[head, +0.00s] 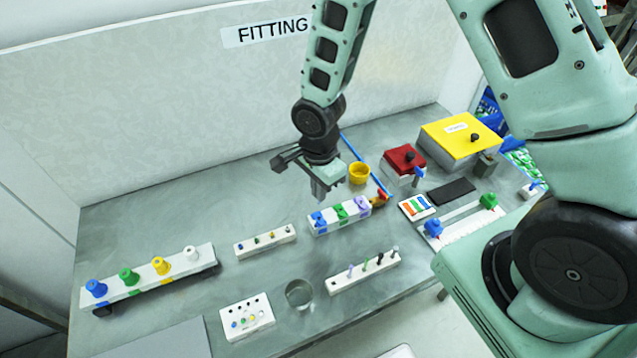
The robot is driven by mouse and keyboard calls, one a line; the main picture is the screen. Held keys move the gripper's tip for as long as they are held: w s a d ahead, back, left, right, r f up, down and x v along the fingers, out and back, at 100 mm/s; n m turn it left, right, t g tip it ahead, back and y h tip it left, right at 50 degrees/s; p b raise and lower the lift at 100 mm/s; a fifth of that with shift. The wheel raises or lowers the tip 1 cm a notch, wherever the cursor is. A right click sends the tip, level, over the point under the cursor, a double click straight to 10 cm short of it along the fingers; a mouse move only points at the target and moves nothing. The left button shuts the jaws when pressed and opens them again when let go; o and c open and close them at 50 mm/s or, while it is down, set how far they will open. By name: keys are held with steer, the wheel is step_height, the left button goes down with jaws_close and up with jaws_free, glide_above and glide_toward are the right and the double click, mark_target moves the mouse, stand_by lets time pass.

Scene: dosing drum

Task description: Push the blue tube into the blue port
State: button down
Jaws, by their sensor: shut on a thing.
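My gripper (326,191) points down above a white block. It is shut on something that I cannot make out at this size. The block carries a blue port (318,219), a green one and a lilac one in a row. The blue port is close below the fingertips; I cannot tell whether anything touches it. A long thin blue tube (361,157) runs slantwise behind my gripper, from the back wall down to the right. Its lower end is near an orange-brown piece at the block's right end.
A yellow cup (359,173), a red box (404,159) and a yellow-topped box (460,136) stand behind to the right. A rack with coloured knobs (160,268) is at the left. Small peg racks (265,242) and a round glass dish (299,293) are nearer the front.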

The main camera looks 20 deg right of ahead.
steer(key=shift+f+b, duration=1.9)
steer(key=shift+f, duration=0.75)
steer(key=shift+f+b, duration=1.45)
steer(key=c, duration=1.5)
jaws_free()
steer(key=shift+r, duration=0.1)
step_height(320, 180, up, 17)
steer(key=shift+r+b, duration=0.15)
steer(key=shift+b, duration=0.9)
